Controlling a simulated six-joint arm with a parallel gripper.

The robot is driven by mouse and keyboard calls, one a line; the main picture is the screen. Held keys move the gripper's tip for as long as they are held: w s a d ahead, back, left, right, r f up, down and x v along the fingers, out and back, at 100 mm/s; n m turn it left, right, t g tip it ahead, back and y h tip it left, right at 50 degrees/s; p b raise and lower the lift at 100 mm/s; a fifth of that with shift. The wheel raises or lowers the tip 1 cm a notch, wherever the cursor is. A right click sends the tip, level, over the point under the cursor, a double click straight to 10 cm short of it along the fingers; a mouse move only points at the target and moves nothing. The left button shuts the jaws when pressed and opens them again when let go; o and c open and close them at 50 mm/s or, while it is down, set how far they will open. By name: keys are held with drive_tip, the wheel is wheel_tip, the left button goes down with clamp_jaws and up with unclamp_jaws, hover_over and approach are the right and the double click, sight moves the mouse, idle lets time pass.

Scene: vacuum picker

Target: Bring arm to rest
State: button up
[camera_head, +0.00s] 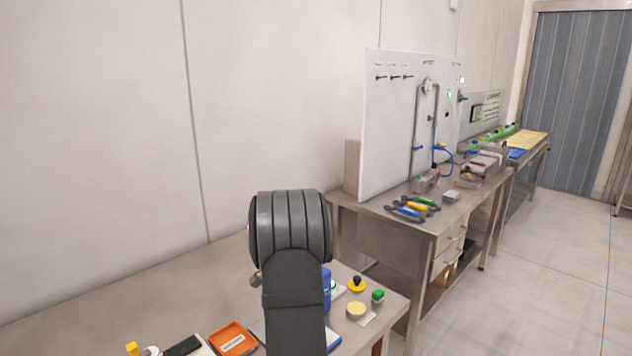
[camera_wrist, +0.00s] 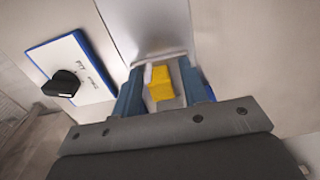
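My arm (camera_head: 293,285) rises at the front middle of the head view and hides my gripper there. In the wrist view my gripper (camera_wrist: 160,76) has two blue fingers standing apart. A yellow block-shaped thing (camera_wrist: 160,84) shows between them, with pale strips of surface visible beside it. I see no clear contact with the fingers.
A blue-edged white panel with a black knob (camera_wrist: 64,84) lies left of the fingers. A second bench (camera_head: 440,222) with pliers and a white board (camera_head: 392,140) stands behind right.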

drive_tip(key=shift+w+d+r, duration=0.3)
drive_tip(key=shift+w+d, duration=0.15)
wheel_tip(320, 180, up, 16)
drive_tip(key=r, duration=0.1)
wheel_tip(320, 180, down, 17)
drive_tip(key=shift+s+r, duration=0.1)
drive_tip(key=shift+r, duration=0.05)
drive_tip(key=shift+s+a+f, duration=0.1)
drive_tip(key=shift+a+f, duration=0.1)
drive_tip(key=shift+f, duration=0.45)
drive_tip(key=shift+s+a+r, duration=0.25)
drive_tip(key=shift+s+a, duration=0.35)
drive_tip(key=shift+s+a+r, duration=0.2)
drive_tip(key=shift+s+a, duration=0.35)
drive_tip(key=shift+a, duration=0.05)
wheel_tip(320, 180, up, 17)
drive_tip(key=n, duration=1.5)
drive_tip(key=shift+d, duration=0.15)
